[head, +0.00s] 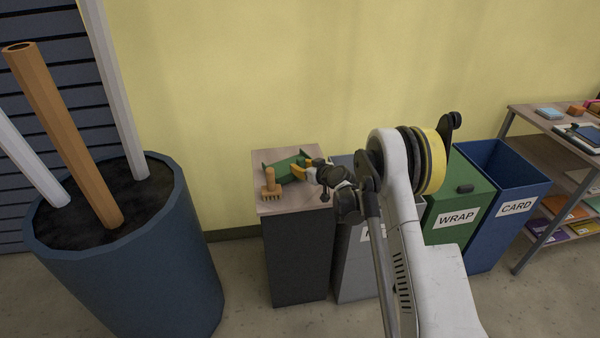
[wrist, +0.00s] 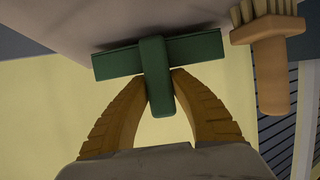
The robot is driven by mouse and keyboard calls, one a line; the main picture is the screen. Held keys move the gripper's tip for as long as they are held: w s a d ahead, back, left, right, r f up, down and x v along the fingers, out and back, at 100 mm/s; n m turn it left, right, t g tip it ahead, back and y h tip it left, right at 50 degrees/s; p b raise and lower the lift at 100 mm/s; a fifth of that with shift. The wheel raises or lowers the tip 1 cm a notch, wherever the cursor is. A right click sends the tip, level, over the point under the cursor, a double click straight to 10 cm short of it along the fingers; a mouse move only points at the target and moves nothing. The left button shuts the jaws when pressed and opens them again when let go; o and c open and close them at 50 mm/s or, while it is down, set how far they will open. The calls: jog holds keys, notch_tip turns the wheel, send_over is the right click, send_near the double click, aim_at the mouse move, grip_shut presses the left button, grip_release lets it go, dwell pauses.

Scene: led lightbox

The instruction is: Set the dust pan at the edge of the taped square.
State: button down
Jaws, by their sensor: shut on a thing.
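The green dust pan (head: 283,168) lies on top of a small cabinet (head: 286,205) against the yellow wall. It also shows in the wrist view (wrist: 200,47), with its handle (wrist: 156,75) pointing towards my gripper. My gripper (head: 306,170) reaches in from the right in the head view. In the wrist view its two orange fingers (wrist: 159,82) are shut on the dust pan's handle. Whether the pan touches the cabinet top cannot be told. No taped square shows in either view.
Bins (head: 460,190) stand to the right, then a shelf (head: 545,130). A large blue planter (head: 130,270) stands left.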

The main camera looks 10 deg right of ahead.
jog(key=shift+f, duration=0.35)
jog(key=shift+f, duration=0.2)
jog(key=c, duration=1.2)
grip_release()
